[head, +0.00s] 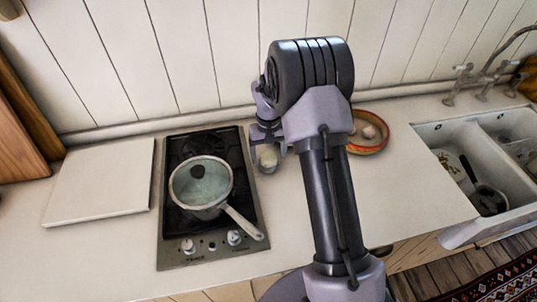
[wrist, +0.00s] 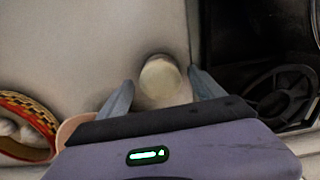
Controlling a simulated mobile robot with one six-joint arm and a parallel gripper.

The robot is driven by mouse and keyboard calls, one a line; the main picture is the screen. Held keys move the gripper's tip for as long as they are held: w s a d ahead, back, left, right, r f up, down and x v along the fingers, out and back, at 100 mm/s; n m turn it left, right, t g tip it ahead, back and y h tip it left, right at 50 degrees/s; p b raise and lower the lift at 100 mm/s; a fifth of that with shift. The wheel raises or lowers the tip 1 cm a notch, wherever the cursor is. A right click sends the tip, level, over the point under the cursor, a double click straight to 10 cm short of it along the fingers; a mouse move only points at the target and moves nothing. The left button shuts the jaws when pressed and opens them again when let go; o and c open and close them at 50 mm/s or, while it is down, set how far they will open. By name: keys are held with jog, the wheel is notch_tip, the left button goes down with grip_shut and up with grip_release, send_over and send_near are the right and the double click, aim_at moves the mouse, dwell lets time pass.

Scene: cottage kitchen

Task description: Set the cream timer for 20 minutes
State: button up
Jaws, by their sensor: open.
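The cream timer (wrist: 160,80) is a small round cream thing standing on the worktop. In the wrist view it lies between and just beyond the two fingers of my gripper (wrist: 155,88). The fingers are apart, with a gap on each side of the timer. In the head view the timer (head: 268,158) shows just right of the hob, partly hidden by my gripper (head: 269,145) above it. Its dial marks cannot be read in either view.
A hob (head: 172,229) with a lidded pan (head: 201,187) stands left of the timer, its handle pointing right and forward. A patterned bowl (head: 368,150) with pale contents is to the right. A white board (head: 98,184) lies far left; a sink (head: 462,150) is far right.

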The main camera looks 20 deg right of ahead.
aim_at(268, 155)
jog(key=c, duration=1.4)
jog(key=shift+m, duration=0.6)
jog(key=o, duration=1.4)
notch_tip(268, 155, up, 18)
jog(key=p, duration=0.4)
jog(key=shift+f, duration=0.25)
